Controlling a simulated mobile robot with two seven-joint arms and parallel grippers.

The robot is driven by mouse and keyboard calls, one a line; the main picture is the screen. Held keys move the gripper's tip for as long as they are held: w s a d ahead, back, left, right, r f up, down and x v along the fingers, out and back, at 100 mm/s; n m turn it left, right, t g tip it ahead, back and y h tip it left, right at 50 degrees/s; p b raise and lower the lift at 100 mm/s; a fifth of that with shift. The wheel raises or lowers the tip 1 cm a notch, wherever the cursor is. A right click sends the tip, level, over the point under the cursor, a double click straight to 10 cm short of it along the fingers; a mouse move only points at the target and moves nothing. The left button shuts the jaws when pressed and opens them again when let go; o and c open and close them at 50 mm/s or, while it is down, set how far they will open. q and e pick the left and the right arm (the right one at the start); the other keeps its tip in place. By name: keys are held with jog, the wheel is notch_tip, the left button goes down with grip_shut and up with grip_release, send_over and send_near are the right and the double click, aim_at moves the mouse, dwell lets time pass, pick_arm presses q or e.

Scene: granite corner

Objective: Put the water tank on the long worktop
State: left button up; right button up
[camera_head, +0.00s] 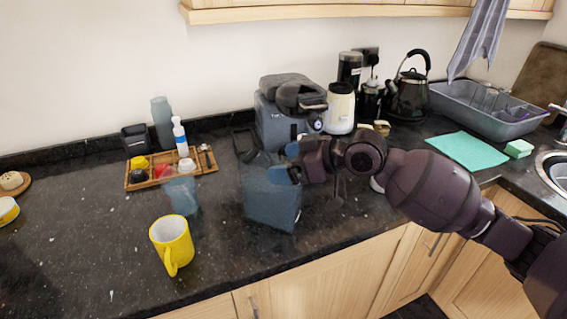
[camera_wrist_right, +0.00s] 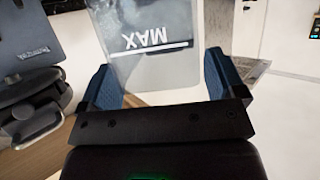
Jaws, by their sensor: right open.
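The water tank (camera_head: 270,205) is a translucent blue-grey container with a dark upper frame. It appears upright on the black long worktop (camera_head: 110,235), near the front edge; its base contact is hard to make out. In the right wrist view the tank (camera_wrist_right: 150,70) shows a MAX mark and lies between the two blue fingers. My right gripper (camera_head: 285,163) reaches in from the right at the tank's upper part. Its jaws (camera_wrist_right: 158,80) are open, one finger either side of the tank. My left gripper is not in view.
The coffee machine (camera_head: 272,122) stands close behind the tank, with a white canister (camera_head: 340,110) beside it. A yellow mug (camera_head: 172,243), a clear cup (camera_head: 183,195) and a wooden tray (camera_head: 205,165) stand left.

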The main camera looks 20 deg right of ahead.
jog(key=v, duration=1.1)
jog(key=shift+s, duration=0.1)
jog(key=s+a+f+m+g+h, duration=0.1)
jog(key=s+f+m+h, duration=0.15)
jog(key=s+f, duration=0.55)
jog(key=s+a+f+m+g+h, duration=0.1)
jog(key=s+f+h, duration=0.25)
jog(key=f, duration=0.75)
jog(key=s+d+f+m+g+h, duration=0.1)
jog(key=s+f+m+g+h, duration=0.2)
jog(key=s, duration=0.4)
jog(key=s+d+f+m+g+h, duration=0.1)
jog(key=s+f+m+h, duration=0.15)
jog(key=s+f, duration=0.4)
jog(key=w+f+t+y, duration=0.1)
jog(key=w+f+t, duration=0.4)
jog(key=f+t, duration=0.3)
jog(key=shift+w+f+n, duration=0.3)
jog(key=shift+w, duration=0.1)
